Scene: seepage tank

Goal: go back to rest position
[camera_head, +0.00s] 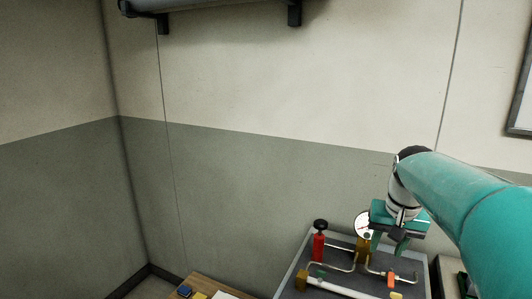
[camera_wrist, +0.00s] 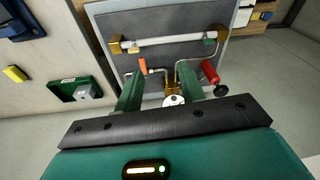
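My gripper (camera_head: 388,243) is above the grey panel at the lower right of the head view. In the wrist view its two green fingers (camera_wrist: 160,82) stand apart with nothing held between them. The grey panel (camera_wrist: 112,32) carries a white tube (camera_wrist: 168,40) in brass fittings, a red-bodied valve with a black knob (camera_wrist: 209,71), an orange handle (camera_wrist: 142,66) and a round white dial gauge (camera_wrist: 173,100). In the head view the gauge (camera_head: 363,224) is partly hidden behind my gripper. The red valve (camera_head: 319,243) stands to its left.
A wooden surface (camera_head: 203,287) with small items lies left of the panel. A green item (camera_wrist: 80,90) and a yellow block (camera_wrist: 15,73) show at left in the wrist view. A grey pipe (camera_head: 220,8) runs high on the wall. The wall area at left is clear.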

